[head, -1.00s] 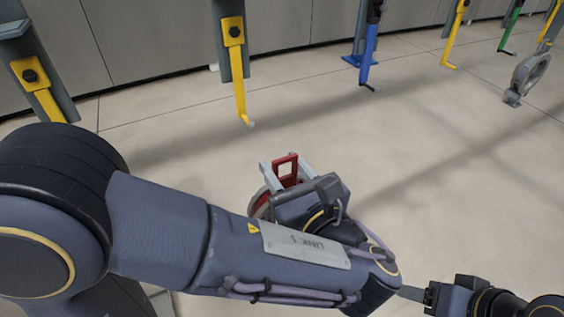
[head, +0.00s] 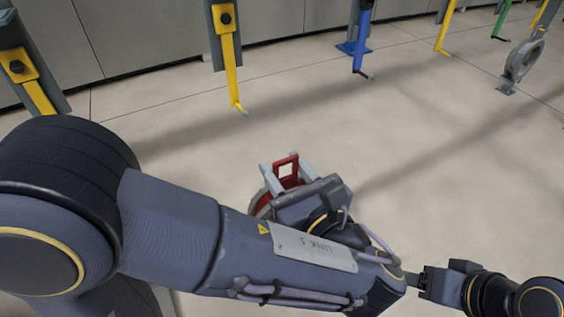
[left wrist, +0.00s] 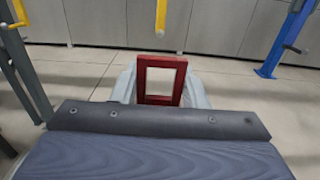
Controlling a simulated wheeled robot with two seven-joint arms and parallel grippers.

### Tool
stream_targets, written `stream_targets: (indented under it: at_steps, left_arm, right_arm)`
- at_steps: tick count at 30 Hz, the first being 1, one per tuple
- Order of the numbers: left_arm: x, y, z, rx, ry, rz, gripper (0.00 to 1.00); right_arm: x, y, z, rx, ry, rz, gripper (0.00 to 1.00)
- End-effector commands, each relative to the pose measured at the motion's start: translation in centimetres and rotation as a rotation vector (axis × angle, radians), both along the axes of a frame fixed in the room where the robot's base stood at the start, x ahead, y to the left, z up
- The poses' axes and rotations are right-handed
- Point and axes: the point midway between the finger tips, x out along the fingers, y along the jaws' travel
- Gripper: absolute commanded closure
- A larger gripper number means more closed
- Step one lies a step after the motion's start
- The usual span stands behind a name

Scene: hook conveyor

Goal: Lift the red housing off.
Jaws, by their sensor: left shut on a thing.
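The red housing (head: 287,170) is between the fingers of my left gripper (head: 284,172), which is shut on it. In the head view my left forearm hides much of it; a squarish red loop and part of a rounded red body show. In the left wrist view the red housing (left wrist: 161,80) shows as an upright rectangular frame with an open middle, a grey finger on each side. It is held clear of the hooks, over open floor. My right gripper (head: 425,283) is at the lower right, partly hidden, and its opening is unclear.
Yellow hooks (head: 232,70), a blue hook (head: 361,40) and a green hook (head: 501,20) hang from grey hangers across the back. A grey ring-shaped part (head: 523,60) is at the far right. The floor between is clear.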

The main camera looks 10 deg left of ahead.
Motion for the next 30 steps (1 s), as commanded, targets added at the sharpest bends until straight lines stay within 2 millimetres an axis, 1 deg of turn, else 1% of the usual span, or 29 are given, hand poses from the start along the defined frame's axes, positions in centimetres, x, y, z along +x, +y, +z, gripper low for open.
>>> stream_targets:
  at_steps: [1, 30]
  left_arm:
    - [-0.2, -0.2, 0.3, -0.002, -0.006, -0.001, 1.0]
    - [-3.3, -2.3, 0.3, -0.001, -0.006, -0.001, 1.0]
  right_arm:
    - [0.0, 0.0, 0.1, 0.0, 0.0, 0.0, 0.39]
    - [0.0, 0.0, 0.8, 0.0, 0.0, 0.0, 0.39]
